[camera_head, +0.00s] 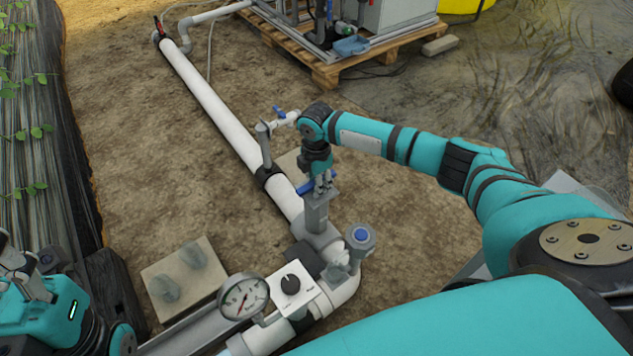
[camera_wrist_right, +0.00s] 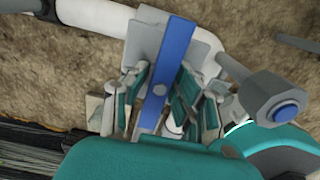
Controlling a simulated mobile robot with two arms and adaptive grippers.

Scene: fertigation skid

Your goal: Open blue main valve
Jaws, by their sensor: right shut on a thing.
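The main valve's blue lever (camera_head: 304,187) sits on top of a grey valve body (camera_head: 317,212) on the white pipe. In the right wrist view the lever (camera_wrist_right: 170,58) is a long flat blue bar running up between my fingers. My right gripper (camera_head: 321,182) reaches down over the valve from above, and its fingers hide part of the lever. In the wrist view the right gripper (camera_wrist_right: 160,92) is shut on the lever, with a finger on each side. My left gripper (camera_head: 22,272) is at the lower left edge, partly cut off, far from the valve.
A pressure gauge (camera_head: 243,297), a white box with a black knob (camera_head: 296,289) and a blue-capped fitting (camera_head: 360,238) stand near the valve. A small blue-handled valve (camera_head: 279,111) is on a branch behind. A wooden pallet (camera_head: 327,73) bears equipment at the back.

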